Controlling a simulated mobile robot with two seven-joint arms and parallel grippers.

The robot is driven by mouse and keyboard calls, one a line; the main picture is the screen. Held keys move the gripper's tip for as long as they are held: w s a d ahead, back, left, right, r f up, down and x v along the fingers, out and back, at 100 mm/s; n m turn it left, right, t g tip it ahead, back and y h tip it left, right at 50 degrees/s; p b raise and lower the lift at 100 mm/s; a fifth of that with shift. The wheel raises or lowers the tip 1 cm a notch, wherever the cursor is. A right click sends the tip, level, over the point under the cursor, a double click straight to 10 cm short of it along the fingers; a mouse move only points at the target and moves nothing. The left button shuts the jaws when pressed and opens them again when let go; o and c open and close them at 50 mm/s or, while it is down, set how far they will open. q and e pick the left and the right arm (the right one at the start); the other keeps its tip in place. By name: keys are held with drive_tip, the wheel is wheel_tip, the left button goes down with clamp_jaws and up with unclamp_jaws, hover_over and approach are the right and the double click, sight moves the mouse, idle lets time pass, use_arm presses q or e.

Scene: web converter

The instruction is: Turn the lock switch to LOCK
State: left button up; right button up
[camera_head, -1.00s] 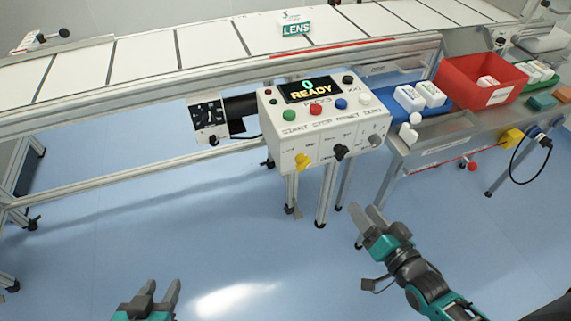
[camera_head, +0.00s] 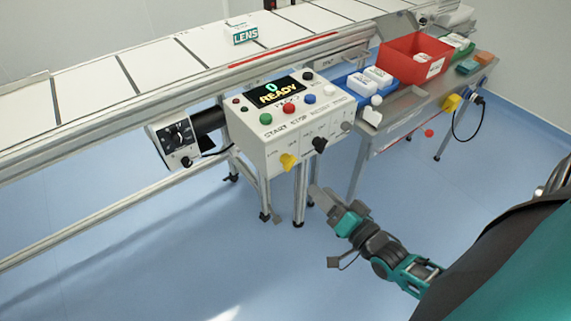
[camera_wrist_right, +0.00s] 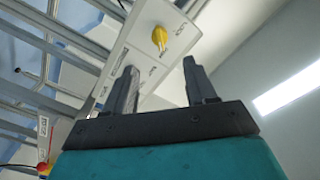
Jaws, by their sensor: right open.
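My right gripper (camera_head: 321,198) is open and empty, below and in front of the box, apart from the knobs. In the right wrist view the yellow knob (camera_wrist_right: 159,38) shows beyond the gap between the open fingers (camera_wrist_right: 160,72). My left gripper is out of view.
Push buttons, including a red one (camera_head: 288,108), sit on the box top. A small dial unit (camera_head: 176,141) is left of it. To the right stands a side table with a red bin (camera_head: 414,60) and white parts. Blue floor below is clear.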

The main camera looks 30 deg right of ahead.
sight(294, 165)
drive_tip(key=w, duration=0.4)
drive_tip(key=w+b, duration=0.1)
drive_tip(key=w, duration=0.3)
drive_tip(key=w+a, duration=0.1)
drive_tip(key=w, duration=0.3)
drive_tip(key=shift+w, duration=0.2)
drive_tip(key=shift+c, duration=0.5)
drive_tip(key=c, duration=0.9)
